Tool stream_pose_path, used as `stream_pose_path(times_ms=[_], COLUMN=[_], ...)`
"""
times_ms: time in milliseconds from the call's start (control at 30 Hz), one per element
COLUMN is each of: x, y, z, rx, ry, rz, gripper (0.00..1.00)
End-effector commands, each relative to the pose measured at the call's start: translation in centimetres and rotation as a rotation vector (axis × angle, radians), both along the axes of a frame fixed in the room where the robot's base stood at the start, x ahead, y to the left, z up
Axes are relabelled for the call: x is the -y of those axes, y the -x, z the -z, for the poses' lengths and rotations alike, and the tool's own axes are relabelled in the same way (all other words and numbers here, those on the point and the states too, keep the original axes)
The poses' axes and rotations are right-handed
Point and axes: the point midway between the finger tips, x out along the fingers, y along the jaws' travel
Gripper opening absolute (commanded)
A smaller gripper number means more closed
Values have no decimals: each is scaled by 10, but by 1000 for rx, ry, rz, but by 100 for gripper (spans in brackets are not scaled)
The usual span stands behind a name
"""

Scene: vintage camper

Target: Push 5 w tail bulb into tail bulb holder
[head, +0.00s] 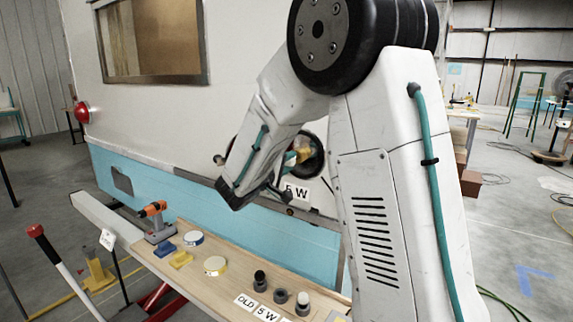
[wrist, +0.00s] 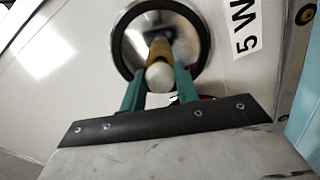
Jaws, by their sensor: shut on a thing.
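My gripper (wrist: 158,88) is shut on a small bulb in the wrist view. The rounded, whitish glass end of the 5 w tail bulb (wrist: 160,77) faces the camera between the two green fingers. Beyond it is a yellowish-brown part (wrist: 160,49) at the middle of the tail bulb holder (wrist: 189,40), a round shiny reflector with a black rim. The bulb lines up with that part, but whether it is seated cannot be told. In the head view the holder (head: 315,158) shows on the camper wall, partly hidden by my arm.
A 5 W label (head: 297,191) is on the wall beside the holder. A red lamp (head: 82,112) is on the wall at left.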

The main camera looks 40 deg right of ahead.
Motion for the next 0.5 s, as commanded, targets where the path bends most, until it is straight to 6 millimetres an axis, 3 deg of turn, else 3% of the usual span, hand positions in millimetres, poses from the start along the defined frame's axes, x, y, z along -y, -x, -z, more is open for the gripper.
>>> stream_pose_path(times_ms=[500], x=[6], y=[-2], z=[0], rx=[0], ry=[1], rz=[0], gripper=[9])
